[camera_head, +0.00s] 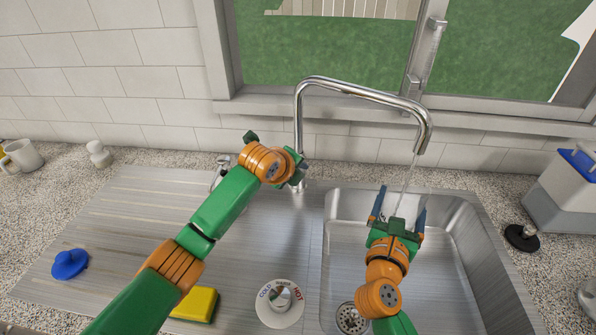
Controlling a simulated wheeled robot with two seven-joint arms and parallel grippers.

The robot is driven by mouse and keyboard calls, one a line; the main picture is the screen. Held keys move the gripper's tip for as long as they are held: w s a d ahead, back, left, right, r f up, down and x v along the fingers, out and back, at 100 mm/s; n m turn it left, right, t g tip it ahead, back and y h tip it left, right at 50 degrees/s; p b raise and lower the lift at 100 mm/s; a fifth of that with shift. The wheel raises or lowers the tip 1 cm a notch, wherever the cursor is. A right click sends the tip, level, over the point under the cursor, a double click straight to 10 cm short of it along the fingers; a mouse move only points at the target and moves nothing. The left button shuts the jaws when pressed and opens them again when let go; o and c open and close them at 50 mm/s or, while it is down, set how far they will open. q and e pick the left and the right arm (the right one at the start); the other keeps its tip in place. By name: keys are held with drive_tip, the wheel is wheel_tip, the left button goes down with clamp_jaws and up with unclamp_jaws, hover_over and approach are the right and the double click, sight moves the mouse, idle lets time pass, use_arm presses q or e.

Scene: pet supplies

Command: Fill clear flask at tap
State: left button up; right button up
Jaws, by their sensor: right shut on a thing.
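The chrome tap (365,90) arches over the sink, and a thin stream of water falls from its spout. My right gripper (399,205) is in the sink basin under the spout, its two fingers spread around a clear flask. The flask is see-through and hard to make out between the fingers; its water level cannot be read. The stream comes down between the fingers. My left gripper (292,168) is beside the base of the tap; its fingers are mostly hidden, so its opening cannot be told.
A white disc marked COLD and HOT (268,314) lies at the front of the steel drainboard (120,225). A yellow sponge (198,303), blue knobbed item (70,264), white mug (22,156) and black plug (521,237) are around. A blue-lidded box (560,195) stands right of the sink basin (455,260).

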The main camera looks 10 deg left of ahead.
use_arm(q)
drive_tip(key=shift+o, duration=0.9)
drive_tip(key=v, duration=1.2)
use_arm(e)
drive_tip(key=shift+w, duration=0.1)
use_arm(q)
drive_tip(key=shift+w, duration=0.15)
use_arm(e)
drive_tip(key=x, duration=0.7)
drive_tip(key=shift+w, duration=0.15)
